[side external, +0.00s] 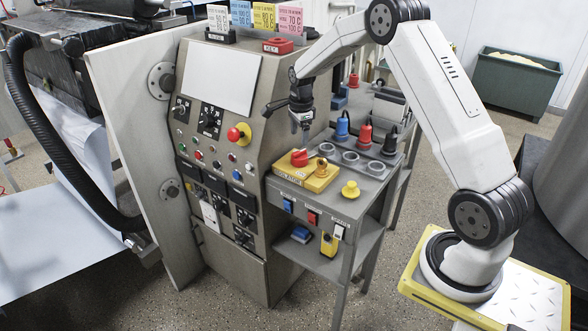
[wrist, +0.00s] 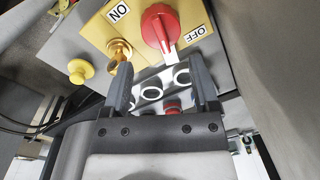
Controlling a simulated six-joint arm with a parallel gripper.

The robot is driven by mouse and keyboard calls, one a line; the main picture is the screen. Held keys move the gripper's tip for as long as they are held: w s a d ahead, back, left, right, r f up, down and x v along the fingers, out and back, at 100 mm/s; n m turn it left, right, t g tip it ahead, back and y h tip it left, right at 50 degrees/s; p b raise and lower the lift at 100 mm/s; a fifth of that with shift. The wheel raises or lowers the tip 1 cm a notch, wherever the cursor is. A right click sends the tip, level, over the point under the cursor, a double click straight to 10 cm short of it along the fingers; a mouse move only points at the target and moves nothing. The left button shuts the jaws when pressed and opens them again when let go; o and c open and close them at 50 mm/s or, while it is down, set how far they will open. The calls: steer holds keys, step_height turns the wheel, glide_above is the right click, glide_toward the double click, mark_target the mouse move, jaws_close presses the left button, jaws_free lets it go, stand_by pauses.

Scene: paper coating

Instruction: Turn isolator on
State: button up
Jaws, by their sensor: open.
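The isolator is a yellow box (side external: 318,182) on the grey side table, with a red rotary knob (side external: 299,157) on top. In the wrist view the red knob (wrist: 158,24) lies between the ON label (wrist: 118,12) and the OFF label (wrist: 194,32). Its white-marked end points down in the picture, nearer OFF. A brass key-like fitting (wrist: 119,50) sits on the box beside the knob. My gripper (side external: 303,122) is above the isolator, pointing down. In the wrist view its fingers (wrist: 161,76) are apart with nothing between them, and the knob lies beyond the tips.
A yellow mushroom button (side external: 350,190) stands on the table right of the isolator. Several round holders (side external: 349,157) and blue, red and black plugs (side external: 365,133) stand behind. The control panel with a red emergency knob (side external: 238,134) rises close on the left.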

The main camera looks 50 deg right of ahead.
steer(key=shift+d, duration=0.1)
steer(key=c, duration=0.7)
steer(key=shift+w+d+n, duration=0.1)
steer(key=shift+n, duration=0.4)
jaws_close()
steer(key=n, duration=0.1)
steer(key=d+n, duration=0.1)
steer(key=n, duration=0.1)
steer(key=d+n+t, duration=0.1)
steer(key=n, duration=0.1)
steer(key=shift+w+r, duration=0.1)
steer(key=shift+w, duration=0.1)
steer(key=d+n, duration=0.1)
steer(key=n, duration=0.3)
steer(key=d+n+t, duration=0.1)
steer(key=d+n, duration=0.1)
steer(key=n, duration=0.3)
steer(key=d+r+n+t, duration=0.1)
steer(key=d+n, duration=0.1)
steer(key=n, duration=0.3)
steer(key=shift+w+d+h, duration=0.25)
steer(key=shift+w+h, duration=0.15)
